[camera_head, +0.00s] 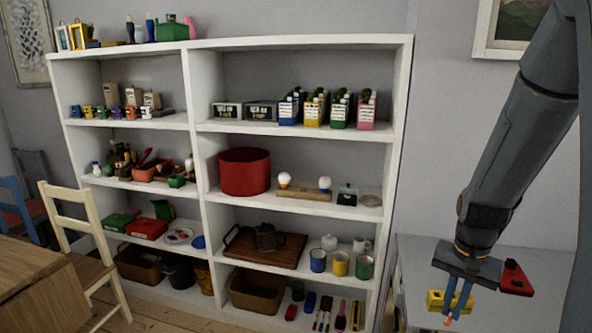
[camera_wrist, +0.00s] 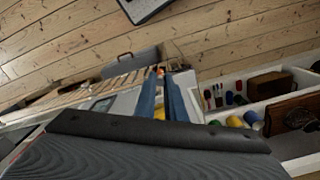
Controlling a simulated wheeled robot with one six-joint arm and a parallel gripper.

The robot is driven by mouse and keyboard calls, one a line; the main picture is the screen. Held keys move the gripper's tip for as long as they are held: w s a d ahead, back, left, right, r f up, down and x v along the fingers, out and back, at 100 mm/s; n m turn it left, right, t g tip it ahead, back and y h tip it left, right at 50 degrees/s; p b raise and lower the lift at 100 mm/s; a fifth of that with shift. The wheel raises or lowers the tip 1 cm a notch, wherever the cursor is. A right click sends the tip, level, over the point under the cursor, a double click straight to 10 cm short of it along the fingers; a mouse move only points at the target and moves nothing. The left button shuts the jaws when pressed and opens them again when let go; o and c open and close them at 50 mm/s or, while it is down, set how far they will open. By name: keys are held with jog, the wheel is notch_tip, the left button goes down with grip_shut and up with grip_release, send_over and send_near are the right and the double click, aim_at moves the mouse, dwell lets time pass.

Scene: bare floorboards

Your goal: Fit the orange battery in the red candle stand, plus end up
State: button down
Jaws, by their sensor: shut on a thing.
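My gripper (camera_head: 455,310) points down over the grey table at the lower right of the head view. Its two blue fingers are close together, shut on the orange battery (camera_head: 447,321), of which only a small orange bit shows at the fingertips. Which end of the battery is up cannot be told. The red stand (camera_head: 517,279) is on the table to the right of my gripper, apart from it; its openings are too small to make out. In the wrist view the blue fingers (camera_wrist: 161,80) extend away from the camera, and the battery is not clear.
A yellow block-like thing (camera_head: 436,300) is on the grey table (camera_head: 415,262), just behind and left of the fingers. A white shelf unit (camera_head: 402,120) full of goods stands left of the table. A wooden chair (camera_head: 75,235) and a brown table (camera_head: 30,285) are at the far left.

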jog(key=w+a+f+n, duration=0.3)
jog(key=a+f, duration=0.3)
jog(key=a, duration=0.2)
jog(key=w+a+f+n, duration=0.3)
jog(key=a+f+n, duration=0.2)
jog(key=a+f, duration=0.2)
jog(key=shift+a, duration=0.65)
jog(key=shift+w+a+f, duration=0.1)
jog(key=shift+a, duration=0.05)
